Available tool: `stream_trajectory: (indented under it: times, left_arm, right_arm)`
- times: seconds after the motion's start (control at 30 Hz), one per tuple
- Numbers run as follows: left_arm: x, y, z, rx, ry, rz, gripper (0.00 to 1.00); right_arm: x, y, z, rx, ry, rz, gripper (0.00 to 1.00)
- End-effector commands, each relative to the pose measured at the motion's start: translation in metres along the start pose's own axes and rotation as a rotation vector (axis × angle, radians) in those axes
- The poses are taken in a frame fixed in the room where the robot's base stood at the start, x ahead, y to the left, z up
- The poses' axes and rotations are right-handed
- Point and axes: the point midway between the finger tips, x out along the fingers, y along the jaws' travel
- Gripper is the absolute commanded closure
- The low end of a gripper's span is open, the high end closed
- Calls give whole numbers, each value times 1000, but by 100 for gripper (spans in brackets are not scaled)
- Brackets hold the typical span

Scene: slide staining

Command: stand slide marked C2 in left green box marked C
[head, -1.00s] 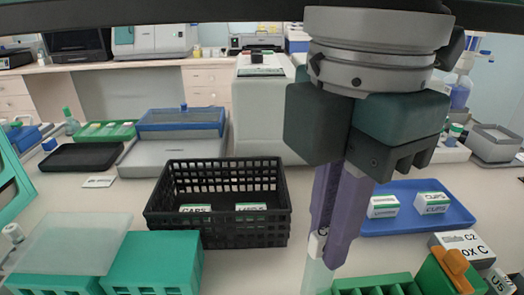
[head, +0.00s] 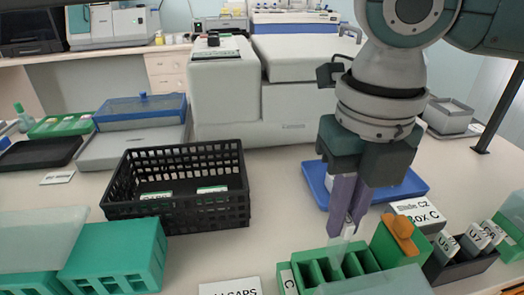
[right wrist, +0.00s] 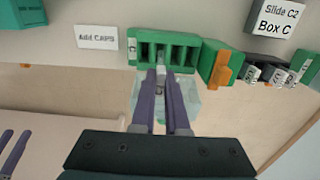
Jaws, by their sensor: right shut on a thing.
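My right gripper (head: 346,230) is shut on a clear slide (head: 346,236), which hangs below its fingertips, upright or nearly so. The slide's mark cannot be read. It is over the back of the slotted green box marked C (head: 286,280); whether its lower end is inside a slot is hard to tell. In the right wrist view the right fingertips (right wrist: 162,76) are at the near edge of this green box (right wrist: 133,52), with the slide mostly hidden. Two purple fingers, seemingly my left gripper (right wrist: 12,150), show at the lower left there; their opening is unclear.
A green block with an orange clip (head: 402,232) stands right of box C, before the "Slide C2 Box C" sign (head: 420,212). A dark rack (head: 462,262) holds labelled slides. A black basket (head: 180,212), blue tray (head: 318,182) and another green box (head: 115,258) stand around.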

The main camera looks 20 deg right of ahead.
Motion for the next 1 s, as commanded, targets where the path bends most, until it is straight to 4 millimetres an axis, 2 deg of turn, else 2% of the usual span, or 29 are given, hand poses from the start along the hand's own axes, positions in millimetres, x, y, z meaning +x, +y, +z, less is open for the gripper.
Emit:
stream_trajectory:
  times: [0.67, 1.0]
  left_arm:
    - [25, 3, 7, -8, 2, 6, 50]
    - [33, 4, 10, -10, 3, 7, 50]
  right_arm:
    - [21, -1, 0, -5, 0, -1, 100]
    - [40, 0, 0, -6, 1, -1, 100]
